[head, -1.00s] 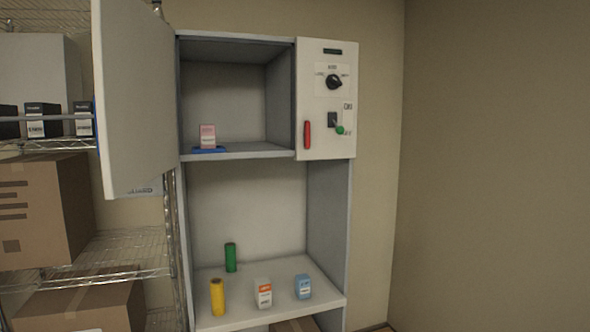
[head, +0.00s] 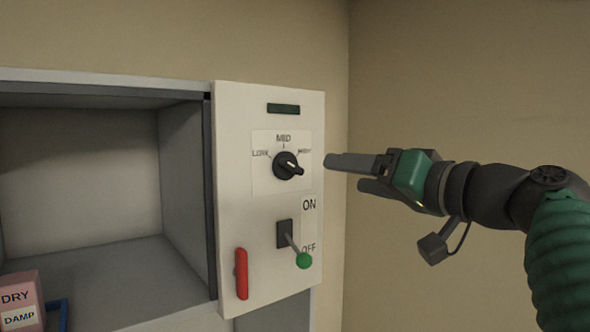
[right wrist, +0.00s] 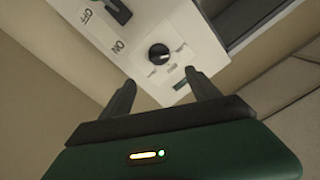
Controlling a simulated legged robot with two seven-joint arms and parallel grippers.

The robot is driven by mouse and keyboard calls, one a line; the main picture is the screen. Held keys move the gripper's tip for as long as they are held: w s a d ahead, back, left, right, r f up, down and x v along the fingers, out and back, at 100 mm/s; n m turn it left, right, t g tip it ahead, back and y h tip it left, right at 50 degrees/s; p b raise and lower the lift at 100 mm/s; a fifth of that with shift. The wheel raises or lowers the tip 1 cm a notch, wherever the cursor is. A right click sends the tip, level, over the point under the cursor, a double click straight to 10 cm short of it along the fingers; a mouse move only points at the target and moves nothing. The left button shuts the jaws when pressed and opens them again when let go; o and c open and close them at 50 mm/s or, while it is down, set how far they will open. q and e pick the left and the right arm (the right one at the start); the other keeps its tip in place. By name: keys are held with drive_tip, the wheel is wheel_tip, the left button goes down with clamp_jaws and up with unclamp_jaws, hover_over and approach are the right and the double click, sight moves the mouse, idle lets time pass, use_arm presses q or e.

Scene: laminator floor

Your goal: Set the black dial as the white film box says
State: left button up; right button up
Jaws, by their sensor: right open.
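The black dial (head: 287,165) is on the white control panel (head: 232,180), under the printed words LOW, MED and HIGH. Its light mark points right and slightly down. The dial also shows in the right wrist view (right wrist: 159,53), beyond the gap between my fingers. My right gripper (head: 346,173) is open and empty, to the right of the dial and apart from it. Its two fingers also show in the right wrist view (right wrist: 161,88). No white film box is in view now. My left gripper is not in view.
Below the dial are a green-tipped lever (head: 303,260), down by OFF, and a red handle (head: 241,273). A pink box (head: 20,302) with DRY and DAMP printed on it stands in the open compartment beside a blue edge (head: 57,314). The wall right of the panel is bare.

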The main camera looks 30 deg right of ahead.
drive_tip(key=p, duration=0.6)
approach(297, 166)
drive_tip(key=w+r, duration=0.1)
drive_tip(key=w, duration=0.2)
drive_tip(key=w+p, duration=0.1)
drive_tip(key=w, duration=0.1)
drive_tip(key=w+f, duration=0.1)
drive_tip(key=w, duration=0.2)
drive_tip(key=w+p, duration=0.1)
drive_tip(key=w, duration=0.1)
drive_tip(key=shift+w+a+f+p, duration=0.15)
drive_tip(key=shift+w+a+p, duration=0.1)
drive_tip(key=shift+p, duration=0.1)
drive_tip(key=shift+s+a, duration=0.15)
drive_tip(key=shift+s, duration=0.2)
drive_tip(key=shift+s+a, duration=0.2)
drive_tip(key=shift+s, duration=0.05)
drive_tip(key=c, duration=0.4)
drive_tip(key=shift+w+d, duration=0.1)
drive_tip(key=shift+d, duration=0.05)
drive_tip(key=c, duration=1)
